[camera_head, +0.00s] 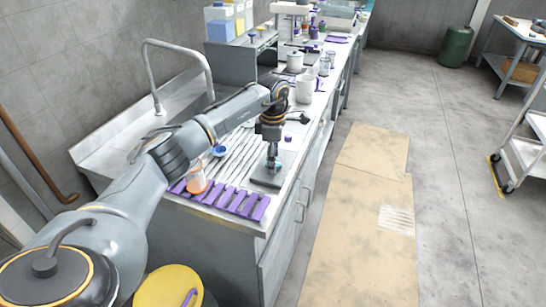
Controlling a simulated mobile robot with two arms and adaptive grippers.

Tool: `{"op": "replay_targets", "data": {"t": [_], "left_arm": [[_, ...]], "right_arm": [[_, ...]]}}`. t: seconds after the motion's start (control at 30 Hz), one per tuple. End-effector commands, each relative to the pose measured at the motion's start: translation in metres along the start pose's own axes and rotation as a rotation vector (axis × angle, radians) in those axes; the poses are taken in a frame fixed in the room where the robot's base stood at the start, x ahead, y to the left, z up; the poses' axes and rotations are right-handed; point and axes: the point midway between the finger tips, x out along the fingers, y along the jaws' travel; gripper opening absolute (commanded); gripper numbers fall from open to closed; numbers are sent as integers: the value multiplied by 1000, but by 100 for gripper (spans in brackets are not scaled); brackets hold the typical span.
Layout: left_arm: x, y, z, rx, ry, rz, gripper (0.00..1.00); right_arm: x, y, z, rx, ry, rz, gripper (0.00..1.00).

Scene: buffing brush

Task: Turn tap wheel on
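A tall curved grey tap pipe (208,72) rises over the sink basin at the back left of the counter. I cannot make out a tap wheel for certain. My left arm reaches in from the lower left across the counter. My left gripper (272,160) points down over a small dark base plate (268,181) near the counter's front right corner. A small light-blue part shows at its fingertips, but I cannot tell whether the fingers are closed on it. My arm hides part of the sink area. My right gripper is not in view.
White mugs and jars (305,88) stand farther back. A yellow round bin (168,289) is below. The floor to the right is open, with a tan mat (360,230).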

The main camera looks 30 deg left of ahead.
Motion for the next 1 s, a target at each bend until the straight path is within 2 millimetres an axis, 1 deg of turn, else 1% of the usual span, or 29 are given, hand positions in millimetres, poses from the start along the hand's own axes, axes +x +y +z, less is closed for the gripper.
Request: {"op": "replay_targets", "data": {"t": [0.17,0.2,0.27,0.3,0.37,0.4,0.43,0.77,1.0], "left_arm": [[0,0,0,0,0,0,68],[0,0,0,0,0,0,60],[0,0,0,0,0,0,48],[0,0,0,0,0,0,40],[0,0,0,0,0,0,27],[0,0,0,0,0,0,19],[0,0,0,0,0,0,14],[0,0,0,-35,-1,-1,14],[-1,0,0,-168,-1,-1,14]], "right_arm": [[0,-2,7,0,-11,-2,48],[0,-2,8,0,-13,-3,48],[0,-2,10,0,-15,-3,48],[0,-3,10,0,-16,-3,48],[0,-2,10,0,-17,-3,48],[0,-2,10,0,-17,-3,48],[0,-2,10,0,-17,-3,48],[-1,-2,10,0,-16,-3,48],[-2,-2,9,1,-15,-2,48]]}}
